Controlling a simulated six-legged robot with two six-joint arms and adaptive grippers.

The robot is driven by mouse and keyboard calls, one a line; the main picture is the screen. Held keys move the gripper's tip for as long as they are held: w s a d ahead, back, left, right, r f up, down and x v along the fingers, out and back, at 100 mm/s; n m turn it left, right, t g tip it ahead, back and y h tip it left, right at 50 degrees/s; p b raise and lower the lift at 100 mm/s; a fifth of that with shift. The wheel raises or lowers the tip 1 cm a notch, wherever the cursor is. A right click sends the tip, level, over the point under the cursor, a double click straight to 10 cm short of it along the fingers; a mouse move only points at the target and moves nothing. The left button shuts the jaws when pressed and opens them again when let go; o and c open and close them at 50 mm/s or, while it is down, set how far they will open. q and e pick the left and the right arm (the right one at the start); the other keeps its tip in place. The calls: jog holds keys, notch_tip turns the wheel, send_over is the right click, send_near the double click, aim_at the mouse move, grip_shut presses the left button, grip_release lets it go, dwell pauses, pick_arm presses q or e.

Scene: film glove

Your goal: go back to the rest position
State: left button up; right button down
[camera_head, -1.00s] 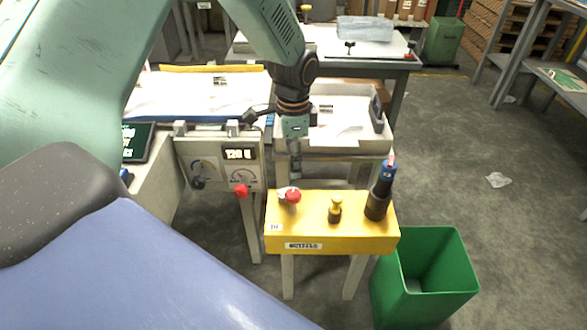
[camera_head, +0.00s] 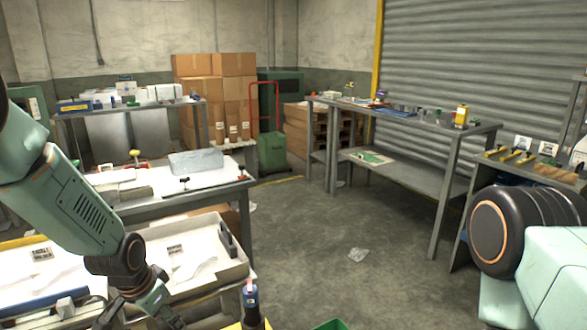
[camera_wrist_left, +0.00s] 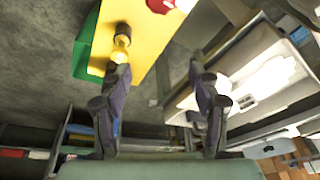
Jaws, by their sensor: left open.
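My left gripper (camera_head: 140,308) hangs at the lower left of the head view, beside a white tray (camera_head: 200,283). In the left wrist view its two fingers (camera_wrist_left: 160,78) are spread apart with nothing between them. The yellow block (camera_wrist_left: 158,45) with a brass knob-like piece (camera_wrist_left: 122,48) and a red knob (camera_wrist_left: 160,5) lies beyond the fingers there. The left finger overlaps the brass piece in the picture; I cannot tell the gap. My right arm (camera_head: 555,270) enters at the right edge of the head view, its gripper outside the picture.
A dark bottle-like tool with a blue band (camera_head: 251,300) stands at the bottom edge. The green bin (camera_head: 330,324) barely shows. A white-topped table (camera_head: 225,177) stands behind the tray, and a grey workbench (camera_head: 400,117) farther back. Open floor (camera_head: 325,260) lies between.

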pick_arm(q)
jog(key=s+d+f+n, duration=0.2)
jog(key=s+f+n, duration=0.1)
jog(key=s+f, duration=0.3)
jog(key=s+d+f+n, duration=0.2)
jog(key=s+f, duration=0.2)
jog(key=s, duration=0.4)
jog(key=s+f+g, duration=0.1)
jog(key=s+f, duration=0.1)
jog(key=s, duration=0.8)
jog(key=s+d+f+n+g, duration=0.1)
jog(key=s+f+g, duration=0.1)
jog(key=s, duration=0.8)
jog(key=shift+s+f+y, duration=0.25)
jog(key=shift+f+y, duration=0.15)
jog(key=shift+f, duration=0.1)
